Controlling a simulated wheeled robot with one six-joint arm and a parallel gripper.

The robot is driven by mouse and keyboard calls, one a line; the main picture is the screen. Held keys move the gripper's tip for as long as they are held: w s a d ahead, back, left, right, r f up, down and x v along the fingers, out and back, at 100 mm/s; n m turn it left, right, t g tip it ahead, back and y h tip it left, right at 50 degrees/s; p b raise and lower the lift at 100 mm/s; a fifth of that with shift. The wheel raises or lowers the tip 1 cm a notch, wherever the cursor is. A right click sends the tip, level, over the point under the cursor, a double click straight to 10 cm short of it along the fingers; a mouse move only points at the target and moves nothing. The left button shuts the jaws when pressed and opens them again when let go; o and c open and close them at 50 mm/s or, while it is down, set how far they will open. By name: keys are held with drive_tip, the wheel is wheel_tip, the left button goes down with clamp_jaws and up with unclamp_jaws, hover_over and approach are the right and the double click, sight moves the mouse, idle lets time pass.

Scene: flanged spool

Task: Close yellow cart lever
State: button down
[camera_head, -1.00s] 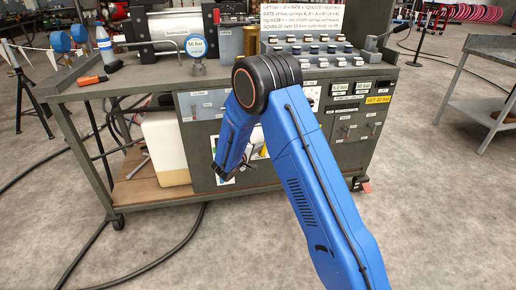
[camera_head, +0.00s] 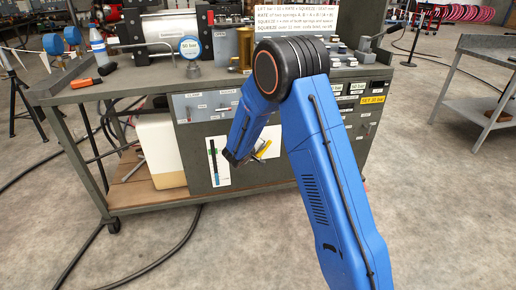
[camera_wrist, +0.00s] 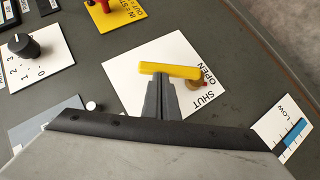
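The yellow lever (camera_wrist: 168,71) is a flat bar on a brass pivot (camera_wrist: 195,83), over a white plate (camera_wrist: 124,84) marked OPEN and SHUT. In the wrist view the bar runs left from the pivot, which sits near both words. My gripper (camera_wrist: 160,78) has its narrow grey fingers together, tips overlapping the lower edge of the bar. Whether they touch it I cannot tell. In the head view the yellow lever (camera_head: 263,148) shows at the cart's front panel, just right of my arm's end; the fingers are hard to make out there.
The wrist view shows a black knob (camera_wrist: 24,46) on a numbered plate, a red knob on a yellow plate (camera_wrist: 118,14), and a LOW gauge plate (camera_wrist: 284,128) nearby. The cart top (camera_head: 130,80) carries a bottle, a gauge and other gear. Open floor lies in front.

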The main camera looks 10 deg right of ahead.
drive_tip(key=d+f+m+y, duration=0.2)
drive_tip(key=d+f+y, duration=0.1)
drive_tip(key=d, duration=0.3)
drive_tip(key=shift+d+f+g, duration=0.15)
drive_tip(key=shift+f+g, duration=0.25)
drive_tip(key=shift+f, duration=0.25)
idle(0.7)
